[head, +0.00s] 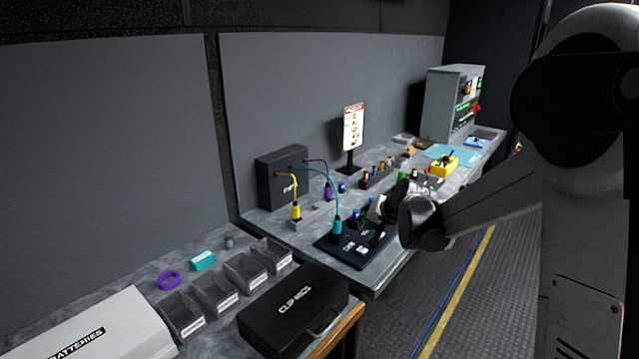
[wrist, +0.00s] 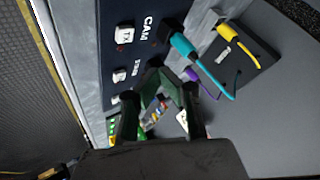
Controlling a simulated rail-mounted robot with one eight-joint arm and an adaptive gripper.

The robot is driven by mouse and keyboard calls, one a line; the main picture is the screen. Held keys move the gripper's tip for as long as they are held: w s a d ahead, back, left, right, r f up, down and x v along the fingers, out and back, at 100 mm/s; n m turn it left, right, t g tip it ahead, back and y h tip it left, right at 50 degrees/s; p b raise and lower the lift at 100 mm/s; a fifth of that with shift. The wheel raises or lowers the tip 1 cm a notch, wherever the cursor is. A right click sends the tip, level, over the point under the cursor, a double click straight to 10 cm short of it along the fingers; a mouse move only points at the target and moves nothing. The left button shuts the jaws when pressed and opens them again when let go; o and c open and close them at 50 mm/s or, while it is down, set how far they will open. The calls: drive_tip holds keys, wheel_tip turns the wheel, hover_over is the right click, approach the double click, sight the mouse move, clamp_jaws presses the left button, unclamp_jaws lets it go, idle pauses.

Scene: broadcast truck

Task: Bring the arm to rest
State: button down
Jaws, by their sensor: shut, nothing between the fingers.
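My gripper (wrist: 162,78) is shut with nothing between its fingertips in the wrist view. It hangs above the black panel (wrist: 116,60), which carries white square buttons. In the head view my arm reaches in from the right, and my gripper (head: 384,206) is over the right part of the same black panel (head: 345,256). The fingertips are small and dark there, so the gap to the panel cannot be told.
A black box (head: 284,177) with yellow, purple and teal cables stands behind. A teal plug (head: 337,229) is upright at the panel. A sign (head: 353,128), small parts and a grey cabinet (head: 452,103) lie farther back. A black clip mics case (head: 294,309) and open bins (head: 216,292) are in front.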

drive_tip(key=s+r+n, duration=0.1)
drive_tip(key=s+r, duration=0.3)
drive_tip(key=s, duration=0.3)
drive_tip(key=s+a+r+h, duration=0.1)
drive_tip(key=s+r, duration=0.2)
drive_tip(key=s, duration=0.4)
drive_tip(key=s+r+n, duration=0.1)
drive_tip(key=s+r, duration=0.3)
drive_tip(key=s, duration=0.3)
drive_tip(key=s+d+f+n+g+h, duration=0.1)
drive_tip(key=s+f+n+h, duration=0.1)
drive_tip(key=s, duration=1.7)
drive_tip(key=shift+s+f, duration=0.25)
drive_tip(key=shift+s, duration=0.05)
